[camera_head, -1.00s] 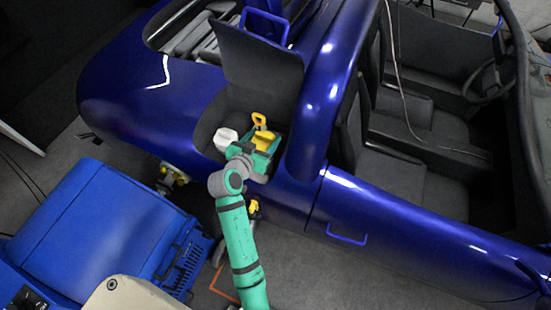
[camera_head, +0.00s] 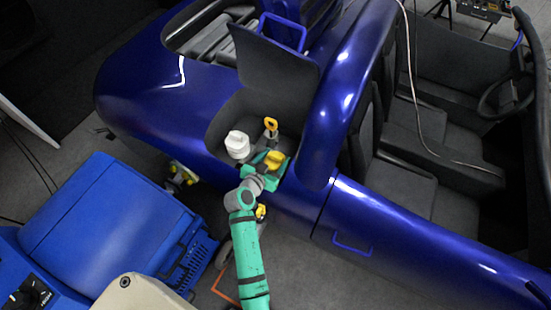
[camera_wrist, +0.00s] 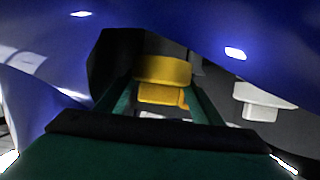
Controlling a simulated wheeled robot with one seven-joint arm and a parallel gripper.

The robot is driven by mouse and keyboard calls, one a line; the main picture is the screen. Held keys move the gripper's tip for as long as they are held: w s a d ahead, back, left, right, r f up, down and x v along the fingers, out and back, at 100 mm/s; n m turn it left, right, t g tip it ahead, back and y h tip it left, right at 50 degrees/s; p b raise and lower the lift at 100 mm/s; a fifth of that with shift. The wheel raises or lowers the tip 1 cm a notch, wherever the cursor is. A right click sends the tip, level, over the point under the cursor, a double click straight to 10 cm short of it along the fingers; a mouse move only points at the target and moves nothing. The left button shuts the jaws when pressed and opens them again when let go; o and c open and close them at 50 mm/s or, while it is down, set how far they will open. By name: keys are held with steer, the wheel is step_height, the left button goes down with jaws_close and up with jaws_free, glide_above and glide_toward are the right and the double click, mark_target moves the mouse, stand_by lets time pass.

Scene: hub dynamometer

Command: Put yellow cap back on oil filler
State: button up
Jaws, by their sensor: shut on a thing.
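The yellow cap (camera_head: 275,158) is between the fingers of my gripper (camera_head: 267,163), over the near edge of the open bay in the blue car's side. In the wrist view the cap (camera_wrist: 163,70) shows between both green fingers of my gripper (camera_wrist: 162,90), with a wide top and a narrower lower part. The gripper is shut on it.
A white cap (camera_head: 237,144) stands in the bay, left of my gripper. The raised dark lid (camera_head: 275,65) is at the back. A blue machine (camera_head: 105,215) is at the left.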

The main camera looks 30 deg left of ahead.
steer(key=shift+f, duration=0.1)
steer(key=o, duration=0.8)
steer(key=shift+c, duration=0.2)
steer(key=v, duration=1.2)
